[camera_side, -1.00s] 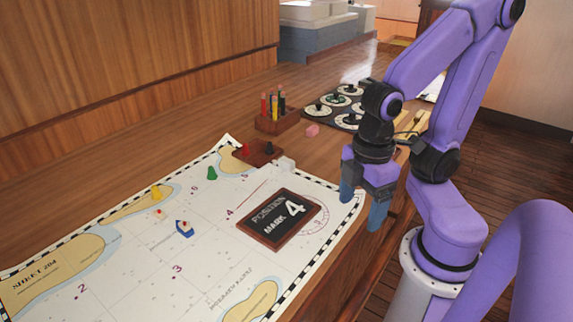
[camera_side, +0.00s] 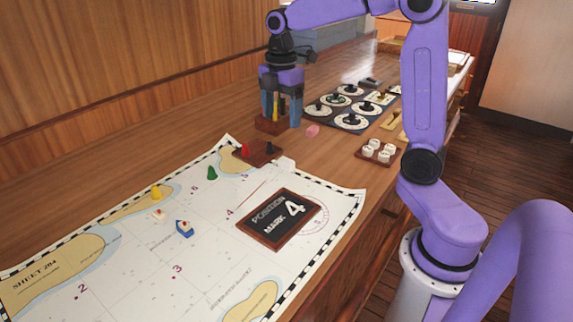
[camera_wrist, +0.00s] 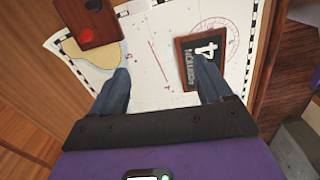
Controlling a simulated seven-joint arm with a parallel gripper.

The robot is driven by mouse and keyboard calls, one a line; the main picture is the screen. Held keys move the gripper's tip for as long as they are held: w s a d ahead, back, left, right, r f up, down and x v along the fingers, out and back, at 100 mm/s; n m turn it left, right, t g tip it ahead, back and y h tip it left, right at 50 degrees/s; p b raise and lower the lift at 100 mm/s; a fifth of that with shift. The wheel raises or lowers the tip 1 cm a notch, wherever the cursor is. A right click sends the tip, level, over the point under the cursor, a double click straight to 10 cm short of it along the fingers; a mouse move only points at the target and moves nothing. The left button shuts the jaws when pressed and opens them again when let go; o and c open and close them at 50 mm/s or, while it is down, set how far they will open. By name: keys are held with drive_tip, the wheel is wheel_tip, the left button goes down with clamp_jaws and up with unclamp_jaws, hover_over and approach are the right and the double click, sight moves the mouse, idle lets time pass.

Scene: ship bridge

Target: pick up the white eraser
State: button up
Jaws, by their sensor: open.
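A small white block that looks like the white eraser (camera_side: 286,164) lies at the chart's far right edge in the side view, right of the brown peg board (camera_side: 257,152). My gripper (camera_side: 282,115) is open, pointing down, with nothing seen between its fingers. In the side view it appears up and left of the eraser, apart from it, by the pencil holder. In the wrist view the spread fingers (camera_wrist: 160,75) show over the chart. A white patch at that view's top edge may be the eraser, but I cannot tell for sure.
The pencil holder (camera_side: 270,124) is partly hidden by my fingers. A pink block (camera_side: 312,131) lies right of it. The dial panel (camera_side: 350,105) stands behind. The black "Position Mark 4" board (camera_side: 278,219) lies on the chart (camera_side: 130,262). A small rack of white pieces (camera_side: 376,153) sits at right.

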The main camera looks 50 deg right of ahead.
drive_tip(key=w+d, duration=0.3)
drive_tip(key=d, duration=0.2)
hover_over(286, 160)
drive_tip(key=shift+n, duration=0.4)
wheel_tip(286, 160, down, 12)
drive_tip(key=shift+a+r, duration=0.15)
drive_tip(key=shift+r, duration=0.1)
drive_tip(key=shift+f, duration=2.6)
drive_tip(key=shift+c, duration=0.4)
drive_tip(key=c, duration=1)
